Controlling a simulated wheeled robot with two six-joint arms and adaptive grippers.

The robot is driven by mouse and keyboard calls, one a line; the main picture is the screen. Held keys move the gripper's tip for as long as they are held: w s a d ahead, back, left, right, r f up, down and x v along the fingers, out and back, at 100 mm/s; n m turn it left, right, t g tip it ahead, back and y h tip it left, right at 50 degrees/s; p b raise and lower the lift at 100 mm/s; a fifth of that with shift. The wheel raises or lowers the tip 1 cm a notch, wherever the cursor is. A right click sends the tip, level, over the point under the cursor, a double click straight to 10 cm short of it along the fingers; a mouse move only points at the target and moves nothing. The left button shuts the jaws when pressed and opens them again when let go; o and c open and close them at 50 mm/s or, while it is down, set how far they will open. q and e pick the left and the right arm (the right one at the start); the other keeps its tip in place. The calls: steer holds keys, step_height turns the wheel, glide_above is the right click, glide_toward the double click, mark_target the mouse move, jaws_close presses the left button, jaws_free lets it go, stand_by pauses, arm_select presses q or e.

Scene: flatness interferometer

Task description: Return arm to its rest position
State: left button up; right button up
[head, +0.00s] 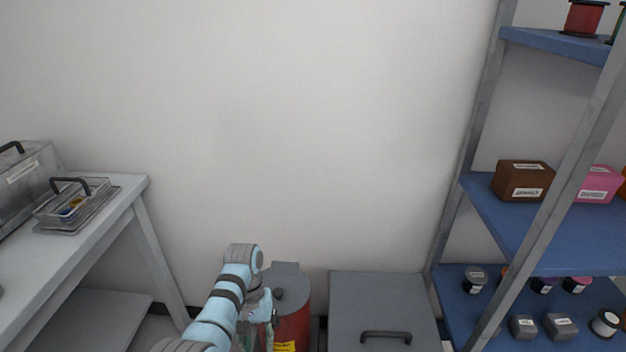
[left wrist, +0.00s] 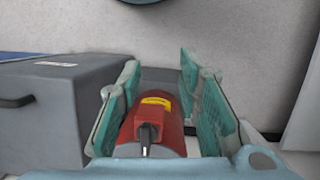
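My left arm comes up from the bottom of the head view, and its gripper (head: 262,308) points down in front of a red can with a grey lid (head: 293,315). In the left wrist view my left gripper (left wrist: 160,68) has its two teal fingers spread apart with nothing held between them. The red can (left wrist: 172,128) with a yellow label shows beyond and between the fingers; I cannot tell how far off it is. My right gripper is in neither view.
A grey lidded box (head: 383,296) stands right of the can. A metal shelf rack (head: 540,228) with boxes and jars is at the right. A table (head: 100,215) with a wire basket (head: 75,207) is at the left. The wall above my arm is bare.

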arm_select(q)
steer(key=s+a+f+t, duration=0.4)
steer(key=s+a+f, duration=0.45)
steer(key=s, duration=0.35)
steer(key=s+a+r+m+t+y, duration=0.1)
steer(key=s+a+r+t, duration=0.25)
steer(key=s+r, duration=0.65)
steer(key=s+a+f+g+p, duration=0.1)
steer(key=s+f+p, duration=0.1)
steer(key=f, duration=0.6)
steer(key=s+a+f+g+p, duration=0.1)
steer(key=s+f+p, duration=0.15)
steer(key=f, duration=0.65)
steer(key=s+f+p, duration=0.2)
steer(key=s+f, duration=0.2)
steer(key=s, duration=0.2)
steer(key=s+f+g+p, duration=0.1)
steer(key=s+f+p, duration=0.1)
steer(key=s+f, duration=0.2)
steer(key=s, duration=0.3)
steer(key=shift+s+a, duration=0.2)
steer(key=shift+s, duration=0.05)
